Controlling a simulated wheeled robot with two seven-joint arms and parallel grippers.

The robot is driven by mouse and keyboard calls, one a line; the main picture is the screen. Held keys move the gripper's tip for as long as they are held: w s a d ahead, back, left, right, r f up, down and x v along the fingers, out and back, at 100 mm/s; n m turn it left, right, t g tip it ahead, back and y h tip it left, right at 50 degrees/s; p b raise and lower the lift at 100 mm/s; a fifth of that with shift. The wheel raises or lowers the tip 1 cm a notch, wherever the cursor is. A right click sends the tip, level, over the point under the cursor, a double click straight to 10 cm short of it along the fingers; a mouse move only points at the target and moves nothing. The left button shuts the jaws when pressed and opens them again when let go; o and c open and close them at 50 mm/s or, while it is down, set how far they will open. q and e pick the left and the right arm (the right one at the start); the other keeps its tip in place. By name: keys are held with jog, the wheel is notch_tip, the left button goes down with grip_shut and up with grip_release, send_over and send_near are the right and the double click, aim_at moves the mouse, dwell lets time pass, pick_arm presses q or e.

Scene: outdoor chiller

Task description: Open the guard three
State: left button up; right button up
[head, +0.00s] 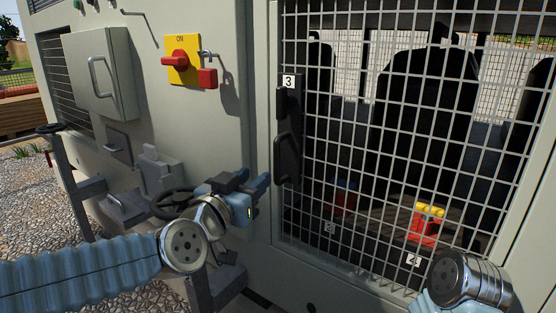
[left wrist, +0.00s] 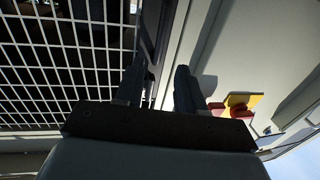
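Guard three is a wire mesh door (head: 400,130) on the grey cabinet, with a white label "3" (head: 289,81) at its upper left. Its dark handle (head: 287,155) is upright on the door's left edge. The door looks closed. My left gripper (head: 248,186) is left of the handle's lower end, apart from it and empty. In the left wrist view its two fingers (left wrist: 158,82) are spread. The mesh door (left wrist: 60,55) fills the left there, and the dark handle (left wrist: 151,35) shows beyond the fingers. My right gripper is out of view; only part of that arm shows.
A yellow plate with a red switch (head: 180,60) marked ON is on the cabinet wall, left of the guard. A grey box (head: 100,75) and a black handwheel (head: 175,202) stand further left. Behind the mesh is a red and yellow part (head: 426,222) near label "4" (head: 413,260).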

aim_at(276, 160)
pick_arm(q)
jog(key=x, duration=1.1)
jog(key=shift+w+d+f, duration=0.1)
jog(key=shift+w+d, duration=0.05)
jog(key=shift+w, duration=0.2)
grip_shut()
